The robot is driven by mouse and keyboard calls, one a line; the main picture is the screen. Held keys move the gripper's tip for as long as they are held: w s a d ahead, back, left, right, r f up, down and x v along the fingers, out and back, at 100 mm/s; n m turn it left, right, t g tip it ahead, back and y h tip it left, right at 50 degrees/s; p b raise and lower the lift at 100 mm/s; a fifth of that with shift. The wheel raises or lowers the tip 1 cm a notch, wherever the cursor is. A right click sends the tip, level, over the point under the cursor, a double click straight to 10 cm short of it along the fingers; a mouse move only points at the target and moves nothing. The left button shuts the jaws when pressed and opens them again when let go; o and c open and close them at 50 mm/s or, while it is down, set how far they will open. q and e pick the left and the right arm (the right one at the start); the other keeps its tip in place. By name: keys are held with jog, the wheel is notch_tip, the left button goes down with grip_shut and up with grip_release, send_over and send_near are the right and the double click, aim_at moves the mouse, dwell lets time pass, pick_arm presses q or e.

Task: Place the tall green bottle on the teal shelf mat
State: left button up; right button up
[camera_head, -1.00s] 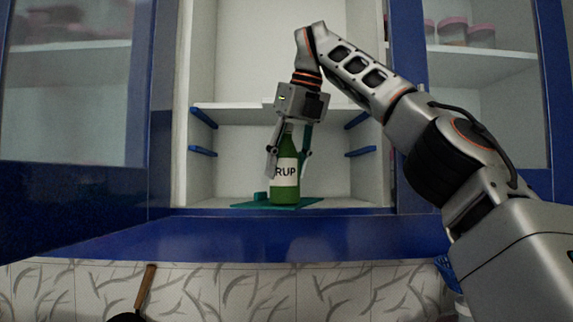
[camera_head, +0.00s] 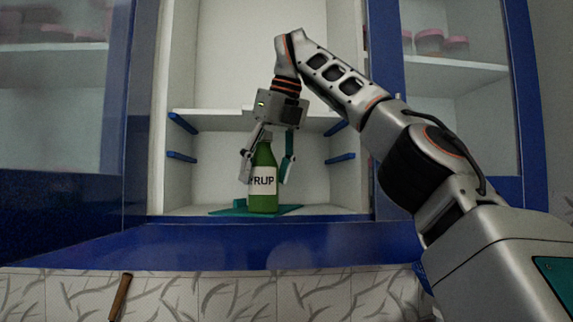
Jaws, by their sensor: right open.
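The tall green bottle (camera_head: 263,203), with a white label reading "YRUP" in part, stands upright on the teal shelf mat (camera_head: 228,211) on the cabinet's bottom shelf. My right gripper (camera_head: 266,170) points down over the bottle from above. Its fingers are spread, one to each side of the bottle, with a gap on the right side. On the left, the finger overlaps the bottle's edge in view, so I cannot tell whether it touches. The bottle's top is partly hidden by the gripper. My left gripper is not in view.
The open cabinet has a middle shelf (camera_head: 212,119) close above the bottle, with blue brackets (camera_head: 181,157) on both side walls. Glass-fronted doors flank it. Pink-lidded containers (camera_head: 429,41) stand behind the right glass. The bottom shelf is free on both sides of the mat.

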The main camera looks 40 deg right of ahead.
aim_at(270, 157)
jog(key=shift+v, duration=1.3)
jog(key=shift+s+r, duration=0.1)
jog(key=shift+s, duration=0.15)
pick_arm(q)
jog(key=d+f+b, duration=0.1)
jog(key=b, duration=0.1)
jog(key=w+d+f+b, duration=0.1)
jog(key=b, duration=0.1)
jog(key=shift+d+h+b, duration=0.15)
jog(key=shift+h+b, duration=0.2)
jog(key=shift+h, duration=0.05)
pick_arm(e)
jog(key=s, duration=1.1)
jog(key=shift+s+d, duration=0.2)
jog(key=shift+s, duration=0.1)
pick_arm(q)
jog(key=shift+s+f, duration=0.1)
